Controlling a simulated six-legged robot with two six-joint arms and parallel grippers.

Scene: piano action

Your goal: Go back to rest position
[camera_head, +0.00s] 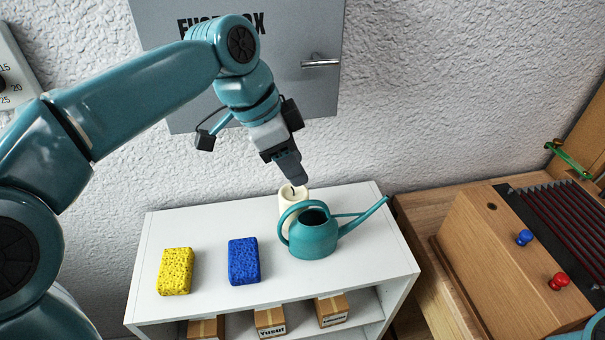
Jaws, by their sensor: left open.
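My left arm reaches in from the left, and its gripper (293,179) points down above the back of the white shelf (210,221). The jaws are open, though their gap is hard to see from this angle. My right gripper is not in view; only a small teal piece shows in the bottom right corner.
A teal watering can (314,238) stands in front of the candle. A blue sponge (243,261) and a yellow sponge (175,271) lie left of it. Small boxes (270,320) sit below. A grey fuse box (300,95) hangs behind. A wooden case (490,270) stands right.

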